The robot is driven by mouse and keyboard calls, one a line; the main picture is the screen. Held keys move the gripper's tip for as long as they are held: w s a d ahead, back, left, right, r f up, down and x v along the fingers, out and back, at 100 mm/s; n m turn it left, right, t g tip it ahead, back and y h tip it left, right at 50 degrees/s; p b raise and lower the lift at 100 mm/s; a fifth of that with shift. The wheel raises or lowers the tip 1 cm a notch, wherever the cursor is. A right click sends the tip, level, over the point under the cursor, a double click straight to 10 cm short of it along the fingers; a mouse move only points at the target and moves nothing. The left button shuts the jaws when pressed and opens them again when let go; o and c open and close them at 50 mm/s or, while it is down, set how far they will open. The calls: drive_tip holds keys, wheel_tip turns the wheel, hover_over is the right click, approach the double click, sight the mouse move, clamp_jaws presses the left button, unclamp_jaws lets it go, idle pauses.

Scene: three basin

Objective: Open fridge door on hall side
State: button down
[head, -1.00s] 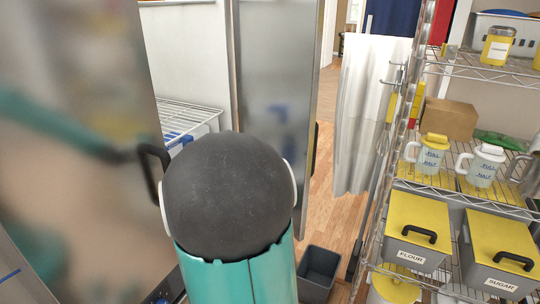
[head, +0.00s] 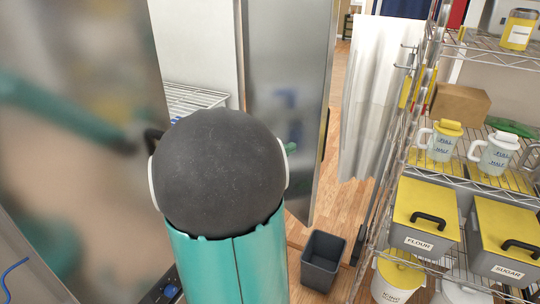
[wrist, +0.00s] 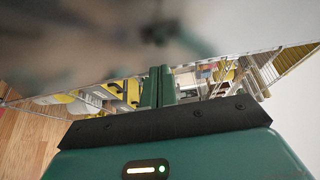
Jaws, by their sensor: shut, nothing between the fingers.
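A large, shiny metal fridge door (head: 70,130) fills the left of the head view, with a black handle (head: 152,140) partly hidden by my arm. A second metal door panel (head: 290,90) stands on the hall side, with a dark handle strip (head: 325,133) at its right edge. Between the two panels a white interior wall and a wire shelf (head: 190,100) show. My gripper (wrist: 157,88) shows in the wrist view with its green fingers shut and empty, close to a blurred grey reflective surface (wrist: 90,40). Contact is unclear. In the head view my arm hides it.
A wire rack with flour (head: 425,215) and sugar (head: 505,240) bins and mugs stands on the right. A grey waste bin (head: 322,260) sits on the floor between door and rack. Wooden floor (head: 345,200) runs clear toward a white curtain (head: 375,90).

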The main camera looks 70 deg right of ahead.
sight(310, 140)
drive_tip(key=shift+x, duration=2.8)
drive_tip(key=shift+w, duration=0.1)
drive_tip(key=s+d+t, duration=0.1)
drive_tip(key=d, duration=0.1)
drive_tip(key=s+d+n+h, duration=0.1)
drive_tip(key=s+d, duration=0.1)
drive_tip(key=d, duration=0.1)
drive_tip(key=s+d+t, duration=0.1)
drive_tip(key=d, duration=0.1)
drive_tip(key=shift+s+d+n+t, duration=0.2)
drive_tip(key=shift+d+n+t, duration=0.1)
drive_tip(key=shift+d+n, duration=0.1)
drive_tip(key=shift+a, duration=0.2)
